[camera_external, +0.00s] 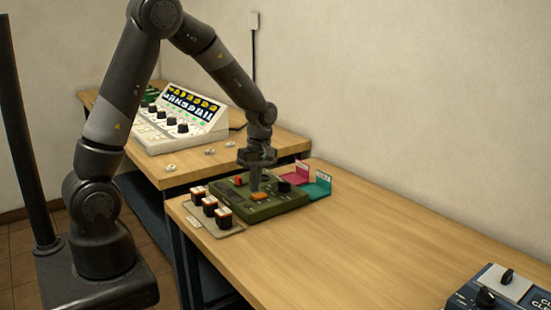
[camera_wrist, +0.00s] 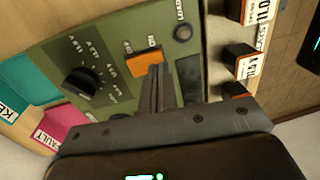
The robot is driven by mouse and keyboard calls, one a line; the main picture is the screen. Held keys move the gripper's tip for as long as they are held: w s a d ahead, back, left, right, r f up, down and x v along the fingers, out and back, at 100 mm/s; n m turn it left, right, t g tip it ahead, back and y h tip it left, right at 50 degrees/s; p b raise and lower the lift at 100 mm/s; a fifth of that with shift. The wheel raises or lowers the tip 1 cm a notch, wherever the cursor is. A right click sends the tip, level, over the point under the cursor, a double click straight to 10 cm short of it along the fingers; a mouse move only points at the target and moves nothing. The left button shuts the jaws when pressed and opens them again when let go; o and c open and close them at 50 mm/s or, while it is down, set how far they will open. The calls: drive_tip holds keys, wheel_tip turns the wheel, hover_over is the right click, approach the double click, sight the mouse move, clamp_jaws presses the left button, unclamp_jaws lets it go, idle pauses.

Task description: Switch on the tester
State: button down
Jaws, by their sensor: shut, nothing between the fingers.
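The tester is an olive-green box (camera_external: 238,205) lying on the wooden bench, and its panel (camera_wrist: 122,38) fills the middle of the wrist view. An orange rocker switch (camera_wrist: 140,62) sits on the panel with small white lettering beside it. The switch also shows in the external view (camera_external: 260,197). My gripper (camera_wrist: 157,72) points down at the switch, shut and empty. Its fingertips overlap the edge of the switch in the wrist view; I cannot tell whether they touch it. Part of the switch is hidden by the fingers. A black knob (camera_wrist: 80,84) and a round dark fitting (camera_wrist: 183,32) flank the switch.
Several black-and-orange blocks with white labels (camera_external: 210,205) stand in front left of the tester. A sloped console (camera_external: 190,125) is farther back. The bench's right middle is clear; a dark device (camera_external: 500,290) sits near right.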

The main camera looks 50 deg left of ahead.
sight(253, 197)
drive_tip(key=shift+s+f, duration=0.1)
drive_tip(key=shift+f, duration=0.5)
drive_tip(key=shift+s+f, duration=0.1)
drive_tip(key=shift+f, duration=0.1)
drive_tip(key=shift+w+r, duration=0.3)
drive_tip(key=shift+w, duration=0.5)
drive_tip(key=shift+r, duration=0.1)
wheel_tip(253, 197, up, 14)
drive_tip(key=s, duration=0.1)
drive_tip(key=shift+s, duration=0.4)
